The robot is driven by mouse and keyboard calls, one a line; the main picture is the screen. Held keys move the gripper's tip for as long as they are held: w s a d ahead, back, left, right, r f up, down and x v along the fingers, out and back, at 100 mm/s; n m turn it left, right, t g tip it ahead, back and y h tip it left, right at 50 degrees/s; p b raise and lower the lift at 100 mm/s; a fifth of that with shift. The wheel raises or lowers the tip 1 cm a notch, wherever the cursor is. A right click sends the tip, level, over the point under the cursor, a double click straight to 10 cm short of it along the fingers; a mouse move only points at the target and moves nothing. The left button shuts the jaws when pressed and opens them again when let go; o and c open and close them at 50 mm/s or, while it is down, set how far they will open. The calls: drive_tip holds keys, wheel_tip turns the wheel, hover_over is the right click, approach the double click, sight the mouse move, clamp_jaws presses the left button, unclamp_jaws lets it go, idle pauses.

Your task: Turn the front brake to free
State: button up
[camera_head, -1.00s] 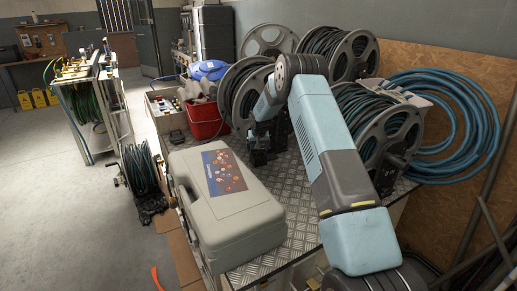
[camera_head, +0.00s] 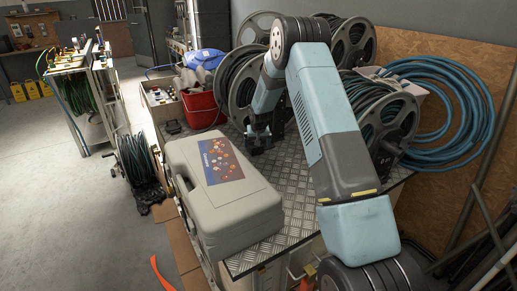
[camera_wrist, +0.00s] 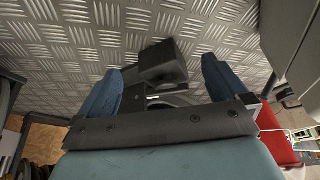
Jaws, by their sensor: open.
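My gripper (camera_head: 260,140) points down low over the metal plate bench, beside the left front hose reel (camera_head: 239,87). In the wrist view my gripper (camera_wrist: 162,66) is open, with two blue fingers spread apart. A dark block (camera_wrist: 163,62) shows between and beyond the fingers, above the plate. I cannot tell whether it is the brake or whether a finger touches it. Another hose reel (camera_head: 397,122) stands at the right, partly behind my arm. No brake setting can be read, and my arm hides part of the reels.
A grey case (camera_head: 215,190) lies on the plate bench (camera_head: 292,180) left of my arm. A red bucket (camera_head: 200,110) stands behind it. A blue hose coil (camera_head: 440,105) leans at the right wall. Bare plate lies between the case and my arm.

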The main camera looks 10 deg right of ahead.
drive_tip(key=shift+s+a, duration=0.15)
drive_tip(key=shift+s, duration=2.25)
